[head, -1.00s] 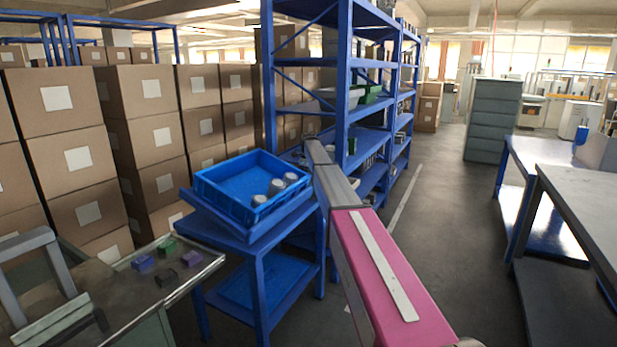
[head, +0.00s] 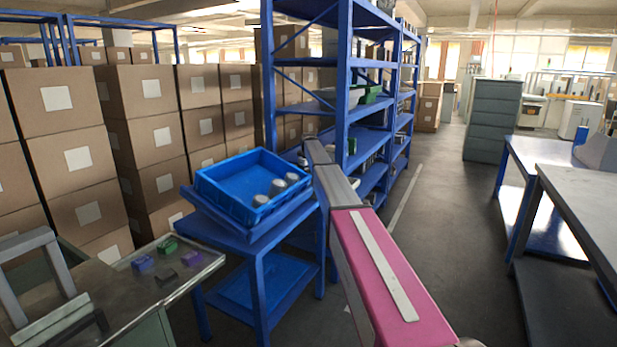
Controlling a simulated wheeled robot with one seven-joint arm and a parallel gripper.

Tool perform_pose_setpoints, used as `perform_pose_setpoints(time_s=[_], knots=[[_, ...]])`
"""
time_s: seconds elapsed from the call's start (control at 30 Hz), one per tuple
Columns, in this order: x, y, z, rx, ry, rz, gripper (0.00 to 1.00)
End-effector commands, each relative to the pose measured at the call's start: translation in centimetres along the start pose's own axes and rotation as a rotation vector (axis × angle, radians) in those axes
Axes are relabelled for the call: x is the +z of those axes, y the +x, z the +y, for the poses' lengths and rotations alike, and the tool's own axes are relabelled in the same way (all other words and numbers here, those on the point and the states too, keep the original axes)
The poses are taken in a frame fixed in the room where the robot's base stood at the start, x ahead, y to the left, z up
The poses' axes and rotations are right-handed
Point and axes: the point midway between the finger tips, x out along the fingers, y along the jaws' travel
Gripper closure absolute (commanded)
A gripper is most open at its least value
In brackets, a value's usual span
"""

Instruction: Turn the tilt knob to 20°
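A blue stand (head: 257,250) with a sloping top stands left of the middle in the head view. On its top lies an open blue crate (head: 222,200), tilted, with 3 short grey cylinders (head: 279,186) at its right side. I cannot make out the tilt knob or any angle scale. My arm, with a pink link and a grey link, reaches from the lower right towards the stand's right side and covers part of it. My gripper does not show clearly; the arm's far end is beside the stand's far right corner.
A workbench (head: 120,308) with small green, blue and purple parts is at lower left. Stacked cartons (head: 85,157) fill the left back. A blue shelf rack (head: 345,90) stands behind the stand. Tables (head: 590,190) are at right, with open floor (head: 440,220) between.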

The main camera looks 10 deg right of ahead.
Motion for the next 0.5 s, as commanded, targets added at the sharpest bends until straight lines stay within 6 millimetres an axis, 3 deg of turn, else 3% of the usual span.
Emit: perform_pose_setpoints(time_s=[0.07, 0.1, 0.17, 0.5], knots=[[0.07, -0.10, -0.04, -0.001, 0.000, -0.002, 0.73], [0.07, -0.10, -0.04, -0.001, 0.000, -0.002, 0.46], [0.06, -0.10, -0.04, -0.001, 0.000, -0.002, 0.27], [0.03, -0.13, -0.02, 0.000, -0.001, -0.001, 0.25]])
